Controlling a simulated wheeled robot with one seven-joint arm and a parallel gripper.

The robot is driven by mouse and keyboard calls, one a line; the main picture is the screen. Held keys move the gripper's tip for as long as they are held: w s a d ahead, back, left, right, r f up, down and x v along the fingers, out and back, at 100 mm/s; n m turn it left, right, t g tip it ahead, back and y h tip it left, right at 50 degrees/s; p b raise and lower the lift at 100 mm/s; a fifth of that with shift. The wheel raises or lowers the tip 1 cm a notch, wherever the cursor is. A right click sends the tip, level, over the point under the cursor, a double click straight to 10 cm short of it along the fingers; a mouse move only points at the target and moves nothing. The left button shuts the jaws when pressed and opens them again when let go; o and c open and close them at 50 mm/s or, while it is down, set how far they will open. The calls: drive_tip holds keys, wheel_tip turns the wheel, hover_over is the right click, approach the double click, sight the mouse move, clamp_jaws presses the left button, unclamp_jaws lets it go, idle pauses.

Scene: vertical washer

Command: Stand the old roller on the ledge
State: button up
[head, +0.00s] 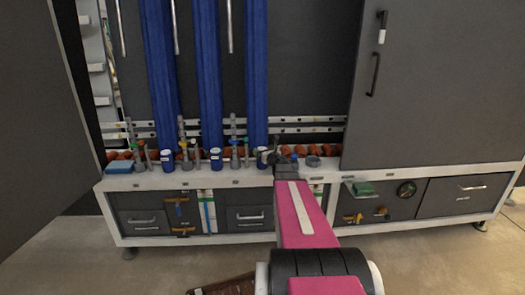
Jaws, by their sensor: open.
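The white ledge (330,172) runs along the front of the dark grey machine. Several small items stand on it, and I cannot tell which of them, if any, is the old roller. They include small blue-and-white cylinders (216,158) below the tall blue columns and a grey ring-like piece (313,161) on the right.
Tall blue columns (208,70) rise behind the ledge. A row of orange-brown round pieces (335,151) lies at its back. A blue block (119,168) sits at its left end. Large grey door panels (435,80) flank the opening. Drawers (249,216) are below. Some floor (420,270) in front is clear.

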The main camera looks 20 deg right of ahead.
drive_tip(key=s, duration=0.9)
drive_tip(key=s+a+f+n+g+y, duration=0.3)
drive_tip(key=s+a+f+n+g, duration=0.15)
drive_tip(key=a+n, duration=0.5)
drive_tip(key=s+a+f+n+g+y, duration=0.3)
drive_tip(key=a+n+g, duration=0.2)
drive_tip(key=a+n, duration=0.45)
drive_tip(key=s+a+f+n+g+h, duration=0.2)
drive_tip(key=s+f+n+g+h, duration=0.1)
drive_tip(key=s+n, duration=0.4)
drive_tip(key=s+a+f+n+g+h, duration=0.2)
drive_tip(key=s+f+n+g+h, duration=0.1)
drive_tip(key=s+n, duration=0.5)
drive_tip(key=shift+a+f+n+g+h, duration=0.25)
drive_tip(key=shift+a+n+g+h, duration=0.15)
drive_tip(key=shift+g+h, duration=0.7)
